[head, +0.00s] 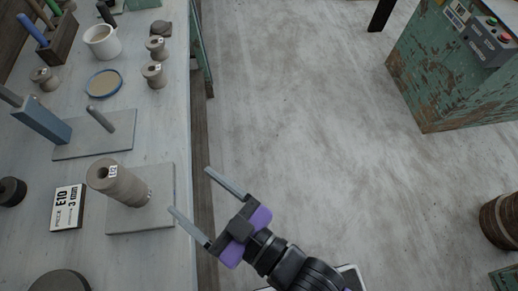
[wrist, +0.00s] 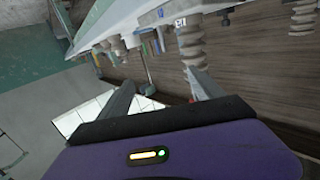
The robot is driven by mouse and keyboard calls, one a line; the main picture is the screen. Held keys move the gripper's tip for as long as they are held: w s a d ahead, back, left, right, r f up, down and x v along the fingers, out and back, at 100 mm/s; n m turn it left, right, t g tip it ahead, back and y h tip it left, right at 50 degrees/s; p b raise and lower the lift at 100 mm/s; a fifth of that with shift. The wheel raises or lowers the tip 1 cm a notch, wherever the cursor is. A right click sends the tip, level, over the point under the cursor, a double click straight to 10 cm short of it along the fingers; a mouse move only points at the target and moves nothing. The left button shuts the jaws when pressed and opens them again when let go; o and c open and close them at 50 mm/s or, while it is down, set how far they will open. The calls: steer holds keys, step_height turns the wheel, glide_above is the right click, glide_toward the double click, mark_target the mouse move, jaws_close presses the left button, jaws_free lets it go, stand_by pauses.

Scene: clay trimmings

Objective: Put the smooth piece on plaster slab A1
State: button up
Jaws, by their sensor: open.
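My gripper (head: 188,190) is open and empty, its two fingers spread at the table's edge, just right of a grey slab (head: 155,218). I cannot tell which piece is smooth or read A1 on a slab. The wrist view shows ridged grey columns (wrist: 190,48).
A white sign (head: 67,208) reading E10 lies left of the stack. A green machine (head: 450,75) is at the right; the floor between is clear.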

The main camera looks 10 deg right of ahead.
steer(key=s+d+f+m+t+h, duration=0.1)
steer(key=s+d+f+m+h, duration=0.15)
steer(key=d, duration=0.55)
steer(key=s+d+f+m+t+h, duration=0.1)
steer(key=s+d+m+h, duration=0.15)
steer(key=d, duration=0.45)
steer(key=s+d+r+m+h, duration=0.1)
steer(key=s+d+m+h, duration=0.1)
steer(key=s+d+h, duration=0.4)
steer(key=s+d, duration=0.4)
steer(key=d, duration=0.1)
steer(key=shift+d+r+m+g, duration=0.25)
steer(key=shift+m+g, duration=0.05)
steer(key=shift+g, duration=0.1)
steer(key=shift+s, duration=0.1)
